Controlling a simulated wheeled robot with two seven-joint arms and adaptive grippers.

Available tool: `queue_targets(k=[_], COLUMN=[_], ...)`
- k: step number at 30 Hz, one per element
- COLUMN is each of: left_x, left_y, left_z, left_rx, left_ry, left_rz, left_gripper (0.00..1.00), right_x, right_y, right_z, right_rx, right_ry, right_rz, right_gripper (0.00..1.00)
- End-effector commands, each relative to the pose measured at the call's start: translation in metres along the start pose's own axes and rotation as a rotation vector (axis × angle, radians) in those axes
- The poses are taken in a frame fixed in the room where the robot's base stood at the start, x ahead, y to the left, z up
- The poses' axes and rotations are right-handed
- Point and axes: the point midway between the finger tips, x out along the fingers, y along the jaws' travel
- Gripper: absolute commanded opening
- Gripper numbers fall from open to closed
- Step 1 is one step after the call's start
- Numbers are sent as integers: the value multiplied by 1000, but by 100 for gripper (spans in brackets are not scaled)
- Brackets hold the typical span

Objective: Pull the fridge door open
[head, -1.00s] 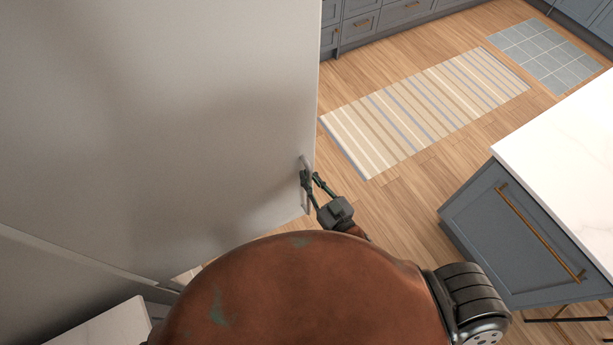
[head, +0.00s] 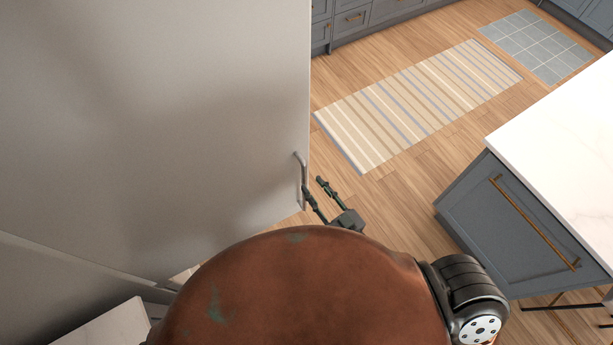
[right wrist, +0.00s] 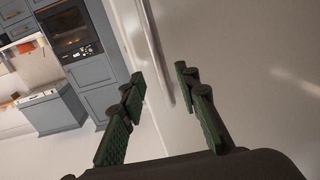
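The fridge door (head: 170,110) is a large pale grey panel filling the left of the head view; I cannot tell whether it stands ajar. Its slim metal handle (head: 302,172) is upright near the door's right edge. The handle (right wrist: 157,55) also shows in the right wrist view, as a thin bar running down between the lines of the fingers. My right gripper (head: 315,187) is open at the handle's lower end. One green finger overlaps the handle in the head view, the other is apart to its right. I cannot tell if they touch. My left gripper is out of view.
A white-topped island (head: 560,140) with a blue-grey front stands at right. A striped rug (head: 420,105) and a tiled-pattern mat (head: 535,45) lie on the wooden floor. Blue-grey drawers (head: 355,20) line the back. Open floor lies between door and island.

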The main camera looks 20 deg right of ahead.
Motion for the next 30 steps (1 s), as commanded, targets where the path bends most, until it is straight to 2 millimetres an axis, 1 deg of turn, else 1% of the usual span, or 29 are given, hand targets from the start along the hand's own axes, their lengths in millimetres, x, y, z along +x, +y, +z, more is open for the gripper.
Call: queue_targets(k=[1,6,11,15,30], left_x=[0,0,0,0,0], left_y=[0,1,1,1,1], left_z=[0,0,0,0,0], left_rx=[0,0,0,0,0], left_ry=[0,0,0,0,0], left_rz=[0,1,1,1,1], left_gripper=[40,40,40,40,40], right_x=[-11,-38,-51,-54,-54], right_y=[0,0,0,0,0], right_z=[1,0,0,-1,0], right_rx=[1,0,-1,-2,-1], right_ry=[-4,-2,0,1,1], right_rz=[2,0,0,0,0], right_gripper=[30,30,30,30,30])
